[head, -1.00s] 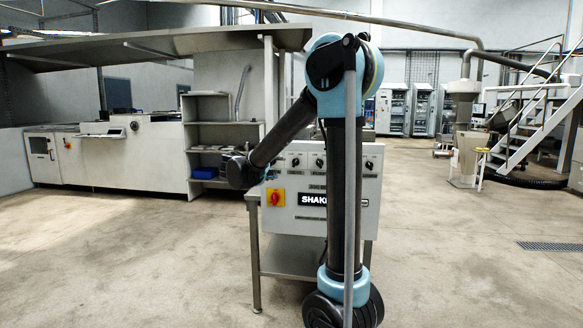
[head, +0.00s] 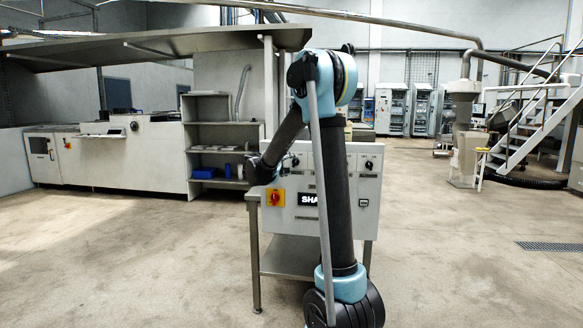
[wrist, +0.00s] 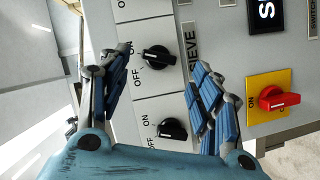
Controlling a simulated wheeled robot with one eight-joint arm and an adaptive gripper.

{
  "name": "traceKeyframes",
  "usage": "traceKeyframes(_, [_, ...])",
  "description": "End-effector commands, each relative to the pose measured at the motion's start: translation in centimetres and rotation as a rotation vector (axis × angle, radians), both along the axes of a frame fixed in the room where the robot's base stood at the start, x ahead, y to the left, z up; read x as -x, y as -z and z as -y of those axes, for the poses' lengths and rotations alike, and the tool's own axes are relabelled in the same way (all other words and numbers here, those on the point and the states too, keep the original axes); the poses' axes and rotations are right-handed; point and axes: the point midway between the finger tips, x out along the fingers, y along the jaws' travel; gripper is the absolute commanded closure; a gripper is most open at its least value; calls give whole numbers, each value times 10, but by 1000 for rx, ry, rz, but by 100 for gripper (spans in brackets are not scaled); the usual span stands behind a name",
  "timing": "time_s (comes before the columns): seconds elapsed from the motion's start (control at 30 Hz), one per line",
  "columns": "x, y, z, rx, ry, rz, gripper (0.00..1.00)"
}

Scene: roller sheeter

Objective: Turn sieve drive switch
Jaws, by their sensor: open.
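In the wrist view my gripper (wrist: 160,60) is open, its two blue-padded fingers on either side of a black rotary switch (wrist: 157,57). The switch has a white mark and ON and OFF labels at its left. I cannot tell whether the fingers touch it. A label reading SIEVE (wrist: 191,52) runs just right of it; the rest of the wording is hidden. A second black switch (wrist: 172,128) with ON and OFF labels sits lower, between the fingers' bases. In the head view my arm hides part of the control panel (head: 336,222), and my gripper is not clearly visible.
A red switch on a yellow plate (wrist: 270,100) lies right of my right finger. It also shows in the head view (head: 275,198). The panel stands on a metal table (head: 254,250). Open floor surrounds it, with shelves (head: 225,134) behind left.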

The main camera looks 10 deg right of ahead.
Motion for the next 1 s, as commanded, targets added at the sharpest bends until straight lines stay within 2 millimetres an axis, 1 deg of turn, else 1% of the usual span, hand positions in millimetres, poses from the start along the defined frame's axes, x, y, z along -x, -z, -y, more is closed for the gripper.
traceKeyframes(0.03, [-6, 1, 7, 0, 3, 0, 42])
traceKeyframes(0.1, [-15, 3, 13, 0, 2, 0, 42])
traceKeyframes(0.3, [-29, 6, 24, 0, 1, 0, 42])
traceKeyframes(0.47, [-33, 7, 27, 0, 1, 0, 42])
traceKeyframes(0.7, [-33, 7, 27, 0, 0, 0, 42])
traceKeyframes(0.77, [-33, 7, 27, 0, 1, 0, 55])
traceKeyframes(0.8, [-33, 7, 27, 0, 0, 0, 64])
traceKeyframes(0.9, [-33, 7, 27, 0, 0, 0, 86])
traceKeyframes(0.97, [-33, 7, 27, -1, 0, -1, 86])
traceKeyframes(1.0, [-33, 7, 23, -1, 0, -1, 86])
